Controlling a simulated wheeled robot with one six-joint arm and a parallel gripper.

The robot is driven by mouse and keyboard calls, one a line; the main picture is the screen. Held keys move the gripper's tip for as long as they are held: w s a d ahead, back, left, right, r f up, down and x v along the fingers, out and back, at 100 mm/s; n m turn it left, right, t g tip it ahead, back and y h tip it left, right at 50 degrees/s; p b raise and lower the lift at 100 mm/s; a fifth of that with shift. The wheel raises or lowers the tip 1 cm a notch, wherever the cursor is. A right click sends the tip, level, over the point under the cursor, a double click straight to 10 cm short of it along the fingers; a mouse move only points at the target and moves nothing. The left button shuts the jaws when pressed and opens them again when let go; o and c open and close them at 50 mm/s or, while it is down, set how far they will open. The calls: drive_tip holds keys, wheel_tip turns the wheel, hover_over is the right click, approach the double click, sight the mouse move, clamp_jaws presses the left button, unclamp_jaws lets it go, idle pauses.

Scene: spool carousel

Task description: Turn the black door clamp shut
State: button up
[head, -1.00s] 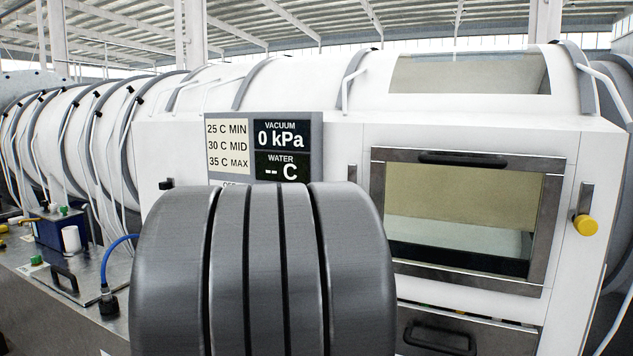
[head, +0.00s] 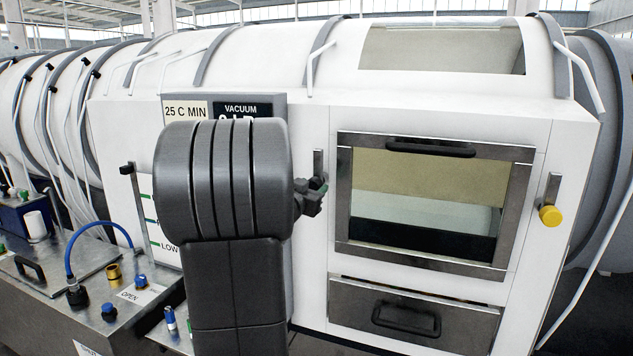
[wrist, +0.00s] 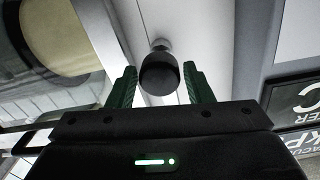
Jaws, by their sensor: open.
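The black door clamp's round knob (wrist: 159,74) shows in the wrist view, in line between the two green fingers of my gripper (wrist: 160,84). Gaps show on both sides of the knob; I cannot tell how deep it sits between the fingers. In the head view my gripper (head: 312,193) is at the left side of the door (head: 342,200), in front of the clamp's upright metal plate (head: 318,163). The knob is hidden there behind my gripper and arm. My gripper is open and holds nothing. The door's window frame lies flat against the white chamber front.
A yellow-knobbed clamp (head: 550,215) hangs on the door's right side. A drawer with a black handle (head: 405,320) is below the door. A metal bench (head: 60,275) with fittings and a blue hose (head: 95,225) stands at left. My arm partly covers the display panel (head: 170,108).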

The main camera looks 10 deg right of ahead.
sight(317, 184)
drive_tip(key=shift+x, duration=1.95)
drive_tip(key=shift+c, duration=0.5)
clamp_jaws()
drive_tip(key=shift+s, duration=0.1)
